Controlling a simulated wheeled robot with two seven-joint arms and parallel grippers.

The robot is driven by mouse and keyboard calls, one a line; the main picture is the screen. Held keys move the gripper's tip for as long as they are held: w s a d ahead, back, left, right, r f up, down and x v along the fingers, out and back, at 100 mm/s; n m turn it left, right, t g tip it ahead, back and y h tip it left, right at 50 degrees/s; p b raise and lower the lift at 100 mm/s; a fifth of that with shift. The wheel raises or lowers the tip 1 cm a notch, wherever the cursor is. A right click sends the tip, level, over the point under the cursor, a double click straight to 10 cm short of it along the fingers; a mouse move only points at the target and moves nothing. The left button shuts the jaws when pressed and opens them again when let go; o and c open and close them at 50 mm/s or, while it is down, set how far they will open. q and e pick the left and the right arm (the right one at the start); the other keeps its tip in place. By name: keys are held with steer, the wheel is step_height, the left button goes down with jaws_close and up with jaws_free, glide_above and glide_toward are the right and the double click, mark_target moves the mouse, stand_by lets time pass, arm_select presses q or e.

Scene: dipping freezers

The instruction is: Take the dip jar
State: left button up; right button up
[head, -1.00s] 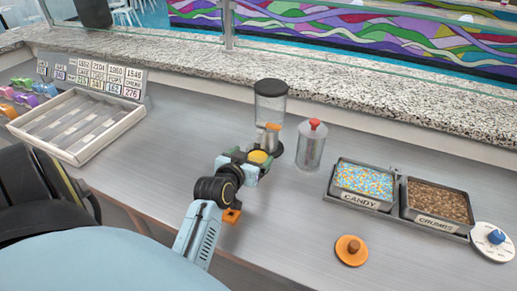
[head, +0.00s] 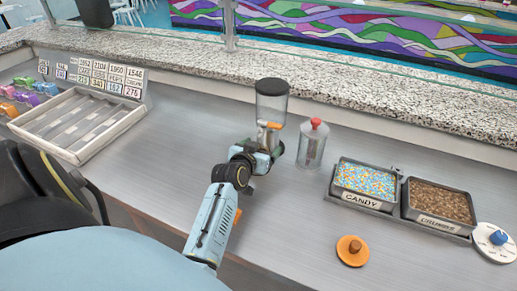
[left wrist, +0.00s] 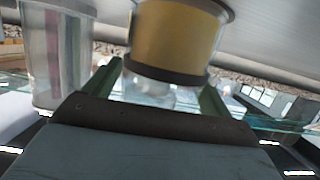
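A yellow-filled clear jar with a dark band (left wrist: 178,35) shows in the left wrist view, which looks upside down. I take it for the dip jar. My left gripper (left wrist: 163,85) is open, with one green finger on each side of the dark band; contact cannot be told. In the head view my left gripper (head: 268,152) is low over the counter, in front of a clear dispenser with a black lid (head: 270,100), and hides the yellow jar. My right gripper is not in view.
A clear canister with a red knob (head: 312,148) stands close on the right. Beyond it are the candy tray (head: 362,201), crumbs tray (head: 438,224), an orange lid (head: 352,251) and a white lid (head: 492,242). A sectioned white tray (head: 138,112) is left. The left-middle counter is clear.

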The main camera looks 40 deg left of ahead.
arm_select(q)
steer(key=c, duration=1.2)
steer(key=shift+r, duration=0.1)
